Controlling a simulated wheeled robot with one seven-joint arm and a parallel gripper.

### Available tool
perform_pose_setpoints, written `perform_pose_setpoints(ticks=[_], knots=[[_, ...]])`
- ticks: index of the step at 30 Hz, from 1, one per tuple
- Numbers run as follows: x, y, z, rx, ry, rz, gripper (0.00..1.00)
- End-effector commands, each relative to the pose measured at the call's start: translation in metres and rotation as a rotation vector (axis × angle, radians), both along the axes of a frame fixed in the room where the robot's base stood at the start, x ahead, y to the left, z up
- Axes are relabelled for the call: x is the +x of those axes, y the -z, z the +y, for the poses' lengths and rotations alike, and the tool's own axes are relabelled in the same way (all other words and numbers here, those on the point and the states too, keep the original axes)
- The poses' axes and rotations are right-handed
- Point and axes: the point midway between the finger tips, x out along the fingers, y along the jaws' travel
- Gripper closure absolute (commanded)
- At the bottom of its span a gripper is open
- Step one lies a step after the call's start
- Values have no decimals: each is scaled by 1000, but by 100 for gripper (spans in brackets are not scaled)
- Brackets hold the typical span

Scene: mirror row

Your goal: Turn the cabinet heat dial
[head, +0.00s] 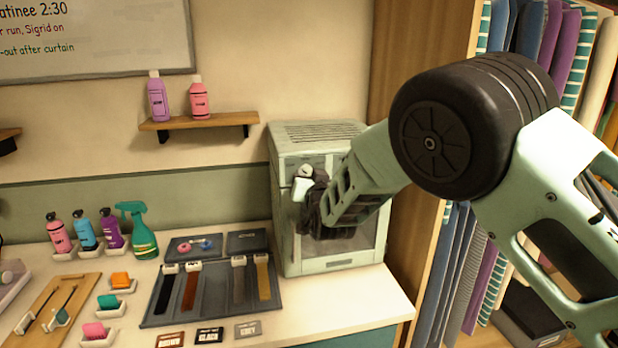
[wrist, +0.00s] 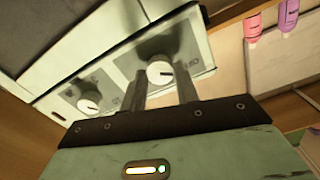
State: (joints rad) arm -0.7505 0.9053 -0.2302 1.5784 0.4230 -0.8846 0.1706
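The cabinet (head: 330,262) is a pale green box with a vented top and a glass door, standing at the right end of the counter. In the wrist view its front panel (wrist: 196,38) carries two round white dials with dark pointer marks. One dial (wrist: 160,72) shows between the tips of my gripper (wrist: 162,82); the other dial (wrist: 88,103) is to the left, outside the fingers. The fingers are apart; I cannot tell whether they touch the dial. The panel labels are too blurred to read. In the head view my gripper (head: 305,195) is at the cabinet's upper front and hides much of the panel.
A dark tray (head: 215,315) with several straps lies left of the cabinet. Several bottles and a green spray bottle (head: 143,238) stand further left. A wall shelf (head: 200,121) holds two bottles. A wooden partition (head: 415,100) and hanging fabrics (head: 450,270) are close on the right.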

Motion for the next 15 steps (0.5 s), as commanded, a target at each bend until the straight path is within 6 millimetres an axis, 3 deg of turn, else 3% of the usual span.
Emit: perform_pose_setpoints(ticks=[15], knots=[[0,7,-1,138,1,36,92]])
